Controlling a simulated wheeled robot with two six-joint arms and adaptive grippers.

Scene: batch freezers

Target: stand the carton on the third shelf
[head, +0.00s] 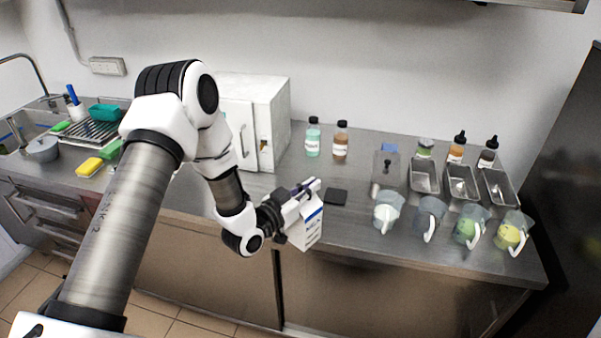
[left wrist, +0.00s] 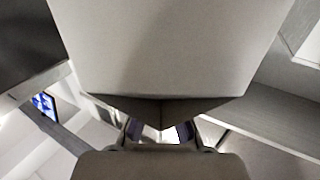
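The white carton (head: 306,226) with blue print is in my left gripper (head: 301,197), over the counter's front edge in the head view. The fingers are closed on its upper end, and the carton hangs tilted below them. In the left wrist view a large pale grey surface fills the upper middle, and I cannot tell whether it is the carton. The finger parts (left wrist: 160,132) show small below it. My right gripper is not in view. I cannot make out a third shelf in either view.
A white cabinet (head: 270,110) stands on the steel counter (head: 345,228). Several bottles, metal trays and measuring jugs (head: 387,211) stand to the right, with a dark tall unit (head: 565,170) at the right edge. A sink and drying rack (head: 92,131) are at left.

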